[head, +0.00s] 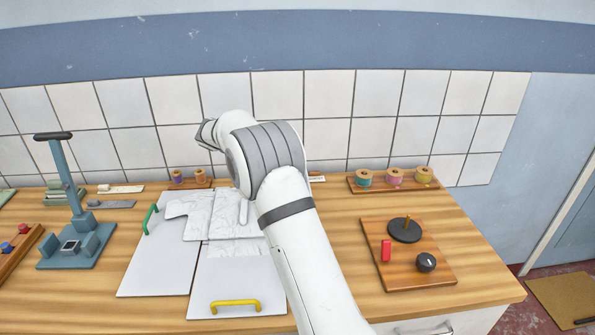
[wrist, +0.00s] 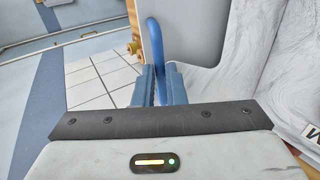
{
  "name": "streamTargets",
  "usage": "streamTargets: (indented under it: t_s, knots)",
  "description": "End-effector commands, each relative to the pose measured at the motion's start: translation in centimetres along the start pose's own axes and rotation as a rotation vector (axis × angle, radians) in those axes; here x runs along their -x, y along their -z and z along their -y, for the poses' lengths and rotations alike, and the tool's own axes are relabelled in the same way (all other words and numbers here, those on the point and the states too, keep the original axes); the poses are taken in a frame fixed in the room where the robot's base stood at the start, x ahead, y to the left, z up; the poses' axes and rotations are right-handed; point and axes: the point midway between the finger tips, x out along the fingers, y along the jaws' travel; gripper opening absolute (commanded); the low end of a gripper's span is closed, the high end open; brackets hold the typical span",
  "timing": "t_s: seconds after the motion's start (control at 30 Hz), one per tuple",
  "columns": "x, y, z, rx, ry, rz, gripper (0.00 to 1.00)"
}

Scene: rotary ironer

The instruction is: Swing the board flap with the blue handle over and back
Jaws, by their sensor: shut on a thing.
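My gripper (wrist: 158,88) shows in the wrist view, its two blue fingers shut on the blue handle (wrist: 155,40). The handle is a loop on the edge of a pale grey board flap (wrist: 192,28). The flap's exact tilt is hard to tell. White marbled cloth (wrist: 262,45) lies beside it. In the head view my arm hides the gripper, the blue handle and most or all of that flap. The folding board (head: 160,265) lies on the worktop with a green handle (head: 150,219) at left and a yellow handle (head: 235,303) in front. The marbled garment (head: 215,205) lies on it.
A teal stand (head: 75,215) is left of the board. A wooden panel (head: 430,272) with a red piece and black knobs is at right. Thread spools (head: 394,177) stand at the back by the tiled wall (head: 380,105). Bare worktop (head: 340,225) lies right of my arm.

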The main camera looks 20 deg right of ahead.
Motion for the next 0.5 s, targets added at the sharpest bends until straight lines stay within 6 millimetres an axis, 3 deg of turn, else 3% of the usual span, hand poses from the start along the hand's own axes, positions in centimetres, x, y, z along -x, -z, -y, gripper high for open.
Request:
streamTargets:
  t_s: [0.03,0.5]
  knots:
    - [0.3,-0.3,1.6,0.014,0.009,0.009,0.00]
    - [4.3,-0.9,6.8,0.016,0.003,0.023,0.00]
